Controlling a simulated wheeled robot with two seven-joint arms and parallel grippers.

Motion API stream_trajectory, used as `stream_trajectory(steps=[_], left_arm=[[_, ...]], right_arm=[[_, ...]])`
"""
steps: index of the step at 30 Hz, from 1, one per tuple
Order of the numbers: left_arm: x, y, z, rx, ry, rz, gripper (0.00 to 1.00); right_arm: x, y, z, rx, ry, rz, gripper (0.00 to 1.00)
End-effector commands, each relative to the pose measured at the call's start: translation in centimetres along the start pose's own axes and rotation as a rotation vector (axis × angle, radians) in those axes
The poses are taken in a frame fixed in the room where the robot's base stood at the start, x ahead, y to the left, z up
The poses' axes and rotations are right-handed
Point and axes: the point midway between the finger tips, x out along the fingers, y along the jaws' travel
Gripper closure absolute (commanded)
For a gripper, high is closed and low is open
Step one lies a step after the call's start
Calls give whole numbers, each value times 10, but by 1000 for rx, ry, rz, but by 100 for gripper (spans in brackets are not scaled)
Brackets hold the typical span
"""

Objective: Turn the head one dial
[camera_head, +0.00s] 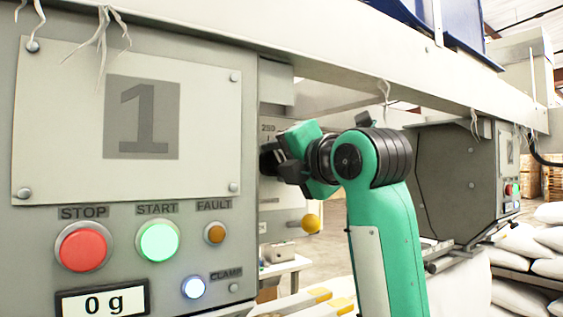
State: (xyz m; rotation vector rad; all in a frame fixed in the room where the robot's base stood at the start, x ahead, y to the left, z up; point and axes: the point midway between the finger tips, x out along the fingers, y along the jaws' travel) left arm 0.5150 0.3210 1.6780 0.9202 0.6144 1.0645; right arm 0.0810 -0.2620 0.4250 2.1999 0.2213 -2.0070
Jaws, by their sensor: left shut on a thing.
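The head one panel (215,130) fills the left side, a grey box with a plate marked 1. On its right, a pale dial plate (270,205) carries the mark 250 near its top. My left gripper (275,160), dark with a green wrist, reaches up to this plate from the lower middle and is shut on the dial. The dial itself is mostly hidden behind the fingers, so its pointer setting cannot be read. My right gripper is not in view.
The panel has a red STOP button (83,246), a green START button (158,241), an amber FAULT lamp (214,233), a lit CLAMP lamp (193,287) and a 0 g display (103,301). A yellow knob (311,223) sits below my gripper. A second grey head (460,180) and white sacks (525,245) stand right.

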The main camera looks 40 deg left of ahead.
Motion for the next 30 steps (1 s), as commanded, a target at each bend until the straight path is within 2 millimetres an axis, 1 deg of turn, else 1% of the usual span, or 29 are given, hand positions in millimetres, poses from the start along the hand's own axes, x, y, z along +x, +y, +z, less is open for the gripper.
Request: stream_trajectory(steps=[5,11,17,30], left_arm=[[0,-1,0,25,1,-2,76],[0,-2,0,117,0,-2,76],[0,-3,-1,278,0,-3,76],[0,-5,-2,690,0,-3,76]], right_arm=[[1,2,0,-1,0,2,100],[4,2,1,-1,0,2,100],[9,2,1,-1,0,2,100],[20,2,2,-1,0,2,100]])
